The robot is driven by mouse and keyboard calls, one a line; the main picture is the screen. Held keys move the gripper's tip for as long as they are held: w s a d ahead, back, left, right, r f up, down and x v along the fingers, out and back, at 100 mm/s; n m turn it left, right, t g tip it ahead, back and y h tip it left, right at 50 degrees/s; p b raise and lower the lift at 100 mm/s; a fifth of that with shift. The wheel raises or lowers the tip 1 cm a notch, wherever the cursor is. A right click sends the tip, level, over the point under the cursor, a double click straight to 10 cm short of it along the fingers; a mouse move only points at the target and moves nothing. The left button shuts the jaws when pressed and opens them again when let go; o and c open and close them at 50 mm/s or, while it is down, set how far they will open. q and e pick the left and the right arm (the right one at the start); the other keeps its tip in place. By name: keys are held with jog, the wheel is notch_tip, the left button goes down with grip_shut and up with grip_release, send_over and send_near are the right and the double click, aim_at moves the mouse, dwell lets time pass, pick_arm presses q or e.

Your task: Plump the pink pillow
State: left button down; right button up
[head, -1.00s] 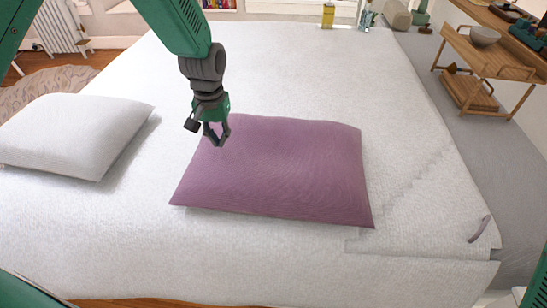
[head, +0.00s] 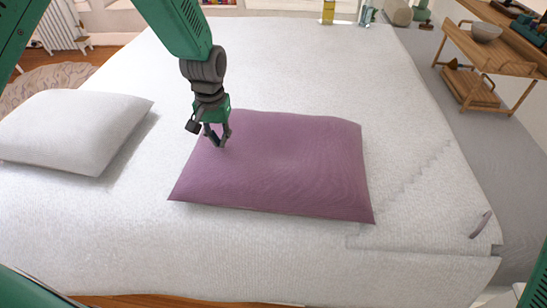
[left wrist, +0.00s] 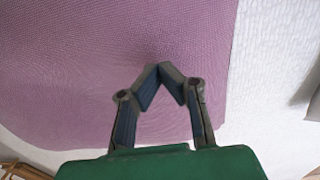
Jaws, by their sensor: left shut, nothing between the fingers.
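The pink pillow (head: 280,168), a mauve-pink rectangle, lies flat on the white bed (head: 300,70). My left gripper (head: 217,143) is over the pillow's upper left part, fingers pointing down. In the left wrist view the pillow (left wrist: 60,80) fills most of the picture, and the left gripper's fingertips (left wrist: 158,70) meet in front of it with nothing between them. I cannot tell whether the fingertips touch the fabric. My right gripper is not in view; only a bit of green shows at the lower right edge.
A white pillow (head: 75,130) lies on the bed to the left. A wooden shelf cart (head: 485,60) with a bowl (head: 486,32) stands at the right. A yellow bottle (head: 328,11) stands at the bed's far end. The bed around the pink pillow is mostly clear.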

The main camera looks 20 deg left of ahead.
pick_arm(q)
jog(key=shift+f+b, duration=0.35)
jog(key=shift+f, duration=0.7)
jog(key=shift+r, duration=0.1)
notch_tip(320, 180, up, 4)
jog(key=p, duration=0.4)
jog(key=shift+f, duration=0.2)
jog(key=shift+f, duration=0.2)
jog(key=shift+f+b, duration=0.8)
jog(key=shift+f, duration=0.85)
